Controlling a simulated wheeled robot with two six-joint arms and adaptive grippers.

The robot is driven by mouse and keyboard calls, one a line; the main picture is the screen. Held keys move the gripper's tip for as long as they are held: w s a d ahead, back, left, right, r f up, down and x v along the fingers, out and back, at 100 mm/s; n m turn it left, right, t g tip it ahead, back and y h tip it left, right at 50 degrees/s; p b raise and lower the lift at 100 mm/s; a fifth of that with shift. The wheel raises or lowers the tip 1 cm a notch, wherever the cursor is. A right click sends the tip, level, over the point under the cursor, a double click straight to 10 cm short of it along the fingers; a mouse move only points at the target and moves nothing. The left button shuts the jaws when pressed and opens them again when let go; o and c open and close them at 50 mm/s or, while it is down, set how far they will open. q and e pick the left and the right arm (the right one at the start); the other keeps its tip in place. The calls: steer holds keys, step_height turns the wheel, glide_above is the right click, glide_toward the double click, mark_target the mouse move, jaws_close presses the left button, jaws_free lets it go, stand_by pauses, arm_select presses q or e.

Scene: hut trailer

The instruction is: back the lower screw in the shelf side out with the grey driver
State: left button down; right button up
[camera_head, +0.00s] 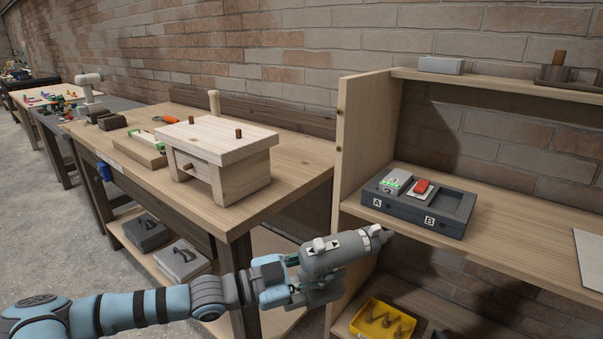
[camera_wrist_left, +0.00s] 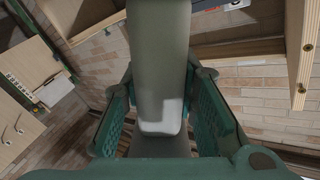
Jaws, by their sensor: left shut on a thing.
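The grey driver (camera_head: 338,252) is a cordless tool with a short chuck pointing right and slightly up. My left gripper (camera_head: 290,282) is shut on the driver's grip, and the grey driver body (camera_wrist_left: 160,70) fills the middle of the left wrist view between the green fingers (camera_wrist_left: 163,120). The shelf side (camera_head: 358,150) is an upright light wood board. Small dark spots that look like screws show on its front edge, one of them lower (camera_head: 337,149). The driver is below and in front of the board, apart from these spots. The right gripper is not in view.
The shelf (camera_head: 500,235) holds a dark tray (camera_head: 450,217) marked A and B with a grey block and a red-topped piece. A yellow bin (camera_head: 383,318) is on the lower shelf. The workbench (camera_head: 295,170) with a wooden stool-like piece (camera_head: 240,165) stands left.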

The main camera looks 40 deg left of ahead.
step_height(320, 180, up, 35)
steer(key=p, duration=1.9)
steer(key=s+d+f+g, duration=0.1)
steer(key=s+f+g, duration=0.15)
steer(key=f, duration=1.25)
arm_select(q)
steer(key=w+a+r+n+t+y, duration=0.1)
steer(key=w+a+r+n+y, duration=0.2)
steer(key=n, duration=0.5)
steer(key=w+a+r+n+t+y, duration=0.1)
steer(key=w+a+r+n+y, duration=0.2)
steer(key=a+n+y, duration=0.3)
steer(key=a+r+n, duration=0.1)
steer(key=a+n, duration=0.1)
steer(key=shift+w+a+n, duration=0.15)
steer(key=shift+n, duration=0.25)
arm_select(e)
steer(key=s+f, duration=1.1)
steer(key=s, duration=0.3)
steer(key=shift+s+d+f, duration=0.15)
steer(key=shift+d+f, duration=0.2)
